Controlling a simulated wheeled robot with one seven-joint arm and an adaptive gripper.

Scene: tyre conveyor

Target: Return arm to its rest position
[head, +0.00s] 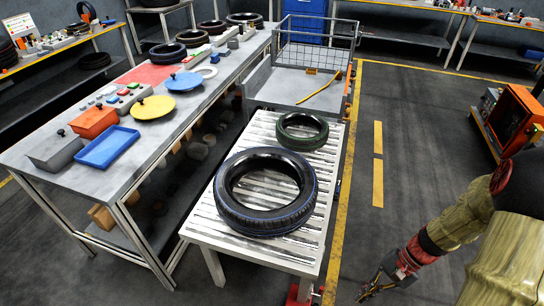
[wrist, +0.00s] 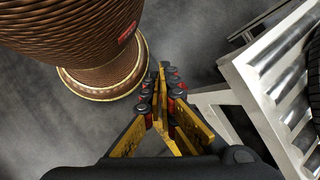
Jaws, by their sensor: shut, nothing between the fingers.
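My gripper (head: 367,295) is low at the bottom right of the head view, over the floor to the right of the conveyor. In the wrist view my gripper (wrist: 161,68) points forward with its yellow fingers together and nothing between them. My arm, in a yellowish sleeve, comes in from the right edge of the head view. A large blue-edged tyre (head: 266,190) lies flat on the slatted conveyor table (head: 205,228). A smaller dark green tyre (head: 302,130) lies flat behind it. The gripper is apart from both tyres.
A long workbench (head: 55,180) at left holds a blue tray (head: 107,147), coloured lids and several tyres. A wire-sided cart (head: 262,85) stands behind the conveyor. An orange machine (head: 515,120) stands at right. A brown ribbed column (wrist: 75,30) is close in the wrist view. Floor between is clear.

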